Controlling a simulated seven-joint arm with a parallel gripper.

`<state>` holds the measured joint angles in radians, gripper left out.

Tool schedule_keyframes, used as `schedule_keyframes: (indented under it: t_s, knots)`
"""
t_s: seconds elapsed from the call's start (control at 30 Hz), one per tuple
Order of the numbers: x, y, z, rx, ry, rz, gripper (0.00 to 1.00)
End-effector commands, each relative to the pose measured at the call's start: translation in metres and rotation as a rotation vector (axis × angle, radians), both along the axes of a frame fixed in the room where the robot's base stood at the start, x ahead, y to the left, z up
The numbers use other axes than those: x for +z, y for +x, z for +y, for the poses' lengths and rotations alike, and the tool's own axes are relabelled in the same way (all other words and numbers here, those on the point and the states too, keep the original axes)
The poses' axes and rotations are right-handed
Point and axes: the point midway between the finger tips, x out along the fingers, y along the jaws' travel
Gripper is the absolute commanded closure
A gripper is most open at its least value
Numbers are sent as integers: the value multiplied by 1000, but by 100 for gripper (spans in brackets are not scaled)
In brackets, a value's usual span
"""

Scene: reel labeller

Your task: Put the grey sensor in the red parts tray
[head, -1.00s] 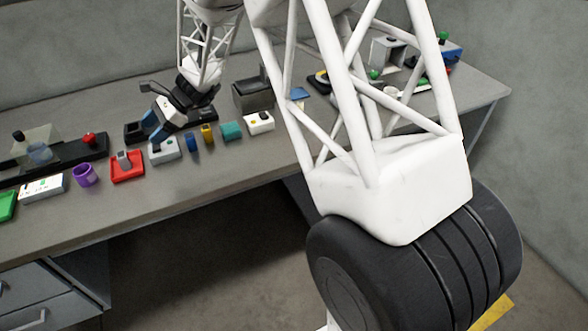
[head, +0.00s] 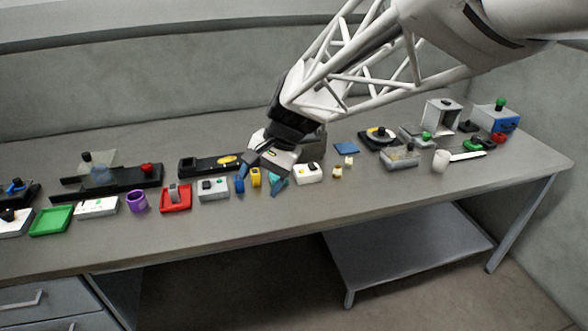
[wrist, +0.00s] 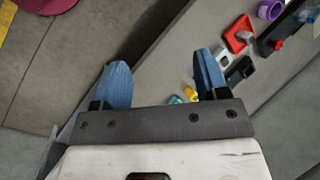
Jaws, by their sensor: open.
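The red parts tray (head: 165,208) lies on the bench, left of centre in the head view. A small upright grey piece (head: 174,191), which looks like the grey sensor, stands inside it. The wrist view shows the red tray (wrist: 231,40) with the grey piece (wrist: 243,36) in it at the upper right. My gripper (head: 260,179) is open, with its blue fingers apart and nothing between them in the wrist view (wrist: 162,82).
The bench front is clear.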

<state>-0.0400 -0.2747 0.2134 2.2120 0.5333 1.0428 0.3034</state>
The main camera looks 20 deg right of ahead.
Motion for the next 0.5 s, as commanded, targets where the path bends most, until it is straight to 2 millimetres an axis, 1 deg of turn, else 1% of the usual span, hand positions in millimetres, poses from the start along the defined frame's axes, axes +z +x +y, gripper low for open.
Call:
schedule_keyframes:
  t_s: [0.03,0.1,0.3,0.5]
  knots:
    - [4,-13,-6,24,-26,-25,32]
    - [7,-30,-16,63,-68,-60,32]
    - [13,-77,-41,175,-186,-152,32]
    - [15,-123,-65,287,-309,-235,32]
